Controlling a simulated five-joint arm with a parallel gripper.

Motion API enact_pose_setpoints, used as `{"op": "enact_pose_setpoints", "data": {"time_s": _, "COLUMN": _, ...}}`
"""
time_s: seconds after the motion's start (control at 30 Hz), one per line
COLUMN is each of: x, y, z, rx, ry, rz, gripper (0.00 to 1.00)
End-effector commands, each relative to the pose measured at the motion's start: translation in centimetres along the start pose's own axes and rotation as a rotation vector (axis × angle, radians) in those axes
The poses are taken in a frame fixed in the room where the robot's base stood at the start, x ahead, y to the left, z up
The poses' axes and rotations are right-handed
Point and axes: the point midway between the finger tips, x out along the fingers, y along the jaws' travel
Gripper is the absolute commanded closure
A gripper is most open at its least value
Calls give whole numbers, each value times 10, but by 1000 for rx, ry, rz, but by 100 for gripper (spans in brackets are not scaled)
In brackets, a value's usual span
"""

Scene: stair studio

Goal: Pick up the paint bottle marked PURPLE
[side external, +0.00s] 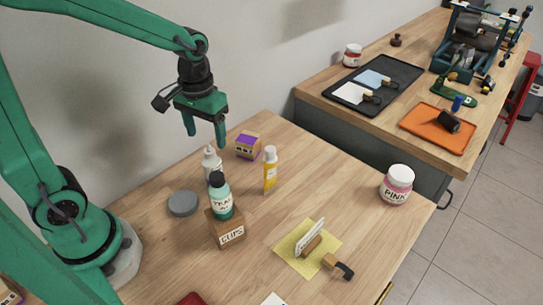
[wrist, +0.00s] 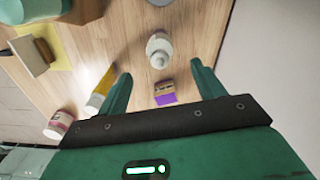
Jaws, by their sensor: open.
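I see no bottle with a readable PURPLE label. A white bottle (side external: 211,165) stands upright, partly hidden behind the teal bottle (side external: 221,197); its label cannot be read. In the wrist view the white bottle (wrist: 159,50) shows from above, near the gap between my fingertips. A small box with a purple top (side external: 248,146) sits behind it to the right; it also shows in the wrist view (wrist: 165,95). A yellow bottle (side external: 270,172) stands right of the white one. My gripper (side external: 206,140) is open and empty, pointing down above the white bottle's area.
The teal bottle stands on or just behind a brown labelled box (side external: 228,231). A grey disc (side external: 183,203) lies to the left. A PINK jar (side external: 397,185) stands at the right edge. A yellow sheet (side external: 296,259) holds a card stand. The table's right middle is clear.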

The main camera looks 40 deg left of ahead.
Motion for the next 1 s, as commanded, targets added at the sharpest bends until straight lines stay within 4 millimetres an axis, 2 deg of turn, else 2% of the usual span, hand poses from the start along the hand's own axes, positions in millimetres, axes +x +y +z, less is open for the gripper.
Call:
{"op": "enact_pose_setpoints", "data": {"time_s": 0.27, "x": 5, "y": 0, "z": 0, "rx": -2, "ry": -5, "rz": -1, "gripper": 32}}
{"op": "enact_pose_setpoints", "data": {"time_s": 0.5, "x": 24, "y": 0, "z": 0, "rx": -2, "ry": -7, "rz": -2, "gripper": 32}}
{"op": "enact_pose_setpoints", "data": {"time_s": 0.83, "x": 30, "y": 0, "z": 0, "rx": -1, "ry": -5, "rz": -1, "gripper": 32}}
{"op": "enact_pose_setpoints", "data": {"time_s": 1.0, "x": 45, "y": 0, "z": 1, "rx": -1, "ry": -8, "rz": -2, "gripper": 32}}
